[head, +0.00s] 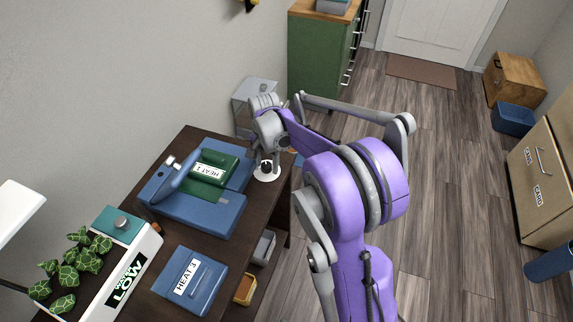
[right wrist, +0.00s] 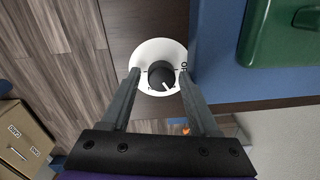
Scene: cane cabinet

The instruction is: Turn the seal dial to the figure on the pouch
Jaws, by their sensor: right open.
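The seal dial is a black knob (right wrist: 161,76) on a white disc (right wrist: 147,55), on the dark table beside the blue sealer; the disc also shows in the head view (head: 267,177). A white pointer line on the knob points to the lower right in the right wrist view. The disc's figures are too small to read surely. My right gripper (right wrist: 159,82) is open, its fingers on either side of the knob; contact cannot be told. A green pouch (head: 222,157) labelled HEAT 1 lies on the blue sealer (head: 205,215). A blue pouch (head: 205,265) labelled HEAT 3 lies in front.
A planter (head: 143,248) labelled LOW, with leafy plants and a teal control box (head: 117,225), stands at the left. The dark table's (head: 262,205) right edge is close to the dial. A green cabinet (head: 315,60) stands behind. Wooden floor (head: 440,180) is open to the right.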

